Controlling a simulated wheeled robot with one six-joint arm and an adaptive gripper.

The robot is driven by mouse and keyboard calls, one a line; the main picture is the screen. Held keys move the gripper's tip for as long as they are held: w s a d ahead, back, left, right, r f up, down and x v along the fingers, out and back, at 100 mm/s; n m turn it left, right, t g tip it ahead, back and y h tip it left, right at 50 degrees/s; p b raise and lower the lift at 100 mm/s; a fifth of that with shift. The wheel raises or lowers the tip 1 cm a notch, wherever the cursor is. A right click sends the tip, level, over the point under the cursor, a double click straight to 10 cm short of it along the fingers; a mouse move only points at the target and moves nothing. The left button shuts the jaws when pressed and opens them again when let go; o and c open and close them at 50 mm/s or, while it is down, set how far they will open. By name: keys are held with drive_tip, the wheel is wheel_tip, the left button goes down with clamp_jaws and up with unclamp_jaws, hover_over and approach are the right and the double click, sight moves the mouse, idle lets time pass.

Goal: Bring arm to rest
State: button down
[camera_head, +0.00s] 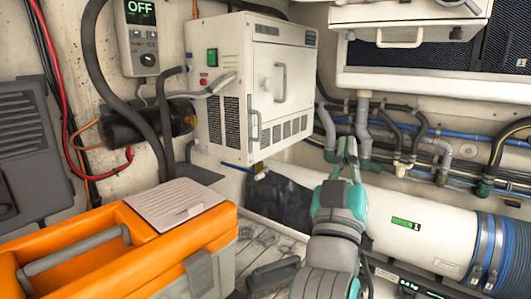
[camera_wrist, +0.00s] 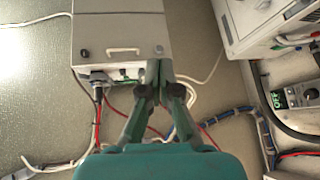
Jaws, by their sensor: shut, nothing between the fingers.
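My gripper (camera_head: 347,146) is at the end of my grey and teal arm, right of centre in the head view. Its fingers point up and away, in front of the back wall's hoses and to the right of the white box. In the wrist view my gripper (camera_wrist: 156,68) has its fingertips together with nothing held. The tips overlap a grey-white unit (camera_wrist: 122,35) in that view; I cannot tell the gap between them.
A white box (camera_head: 255,85) with a handled door is on the wall beside a controller reading OFF (camera_head: 140,38). A large white cylinder (camera_head: 430,232) lies at right.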

drive_tip(key=s+d+f+n+g+y, duration=0.15)
drive_tip(key=s+f+n+y, duration=0.35)
drive_tip(key=f, duration=1.3)
drive_tip(key=s+f+n+g+y, duration=0.15)
drive_tip(key=s+f+y, duration=0.4)
drive_tip(key=f, duration=1.25)
drive_tip(key=s+d+f+m+g, duration=0.1)
drive_tip(key=s+f, duration=0.3)
drive_tip(key=s, duration=0.6)
drive_tip(key=s+d+f+m+g+h, duration=0.1)
drive_tip(key=s+f, duration=0.3)
drive_tip(key=s, duration=0.7)
drive_tip(key=s+d+f+m+g+h, duration=0.1)
drive_tip(key=s+f+m+g, duration=0.2)
drive_tip(key=s, duration=0.8)
drive_tip(key=shift+s+f+g, duration=0.15)
drive_tip(key=shift+f+g, duration=0.15)
drive_tip(key=shift+f, duration=0.2)
drive_tip(key=shift+d+m, duration=0.1)
drive_tip(key=shift+m, duration=0.15)
